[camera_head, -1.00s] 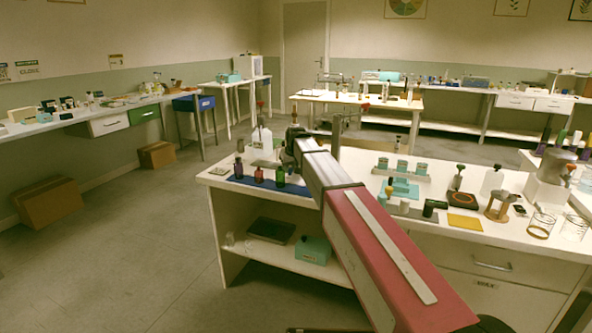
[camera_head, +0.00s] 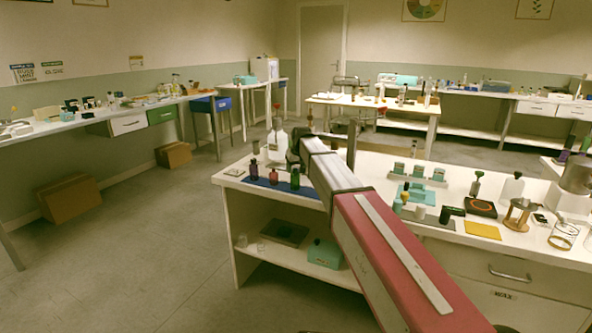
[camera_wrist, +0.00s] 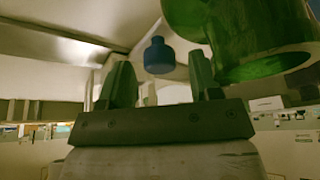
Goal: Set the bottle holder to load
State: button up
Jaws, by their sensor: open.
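My gripper (camera_wrist: 162,82) is open in the wrist view, its two dark fingers apart. A small blue bottle-shaped piece (camera_wrist: 158,57) shows between and beyond the fingers; I see no contact. A large translucent green cylinder (camera_wrist: 240,32) fills the upper right, close to the right finger. In the head view my arm reaches over the near bench, and its far end hides what lies behind it. A dark purple bottle (camera_head: 254,169), a red bottle (camera_head: 273,176) and a green bottle (camera_head: 295,179) stand in a row on a blue mat (camera_head: 307,191). I cannot tell which thing is the bottle holder.
A white bottle (camera_head: 277,143) stands behind the row. A metal stand (camera_head: 352,142) rises beyond my arm. Teal-labelled jars (camera_head: 413,172), a yellow mat (camera_head: 482,230) and glassware (camera_head: 563,236) crowd the bench right of my arm.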

jog(key=v, duration=1)
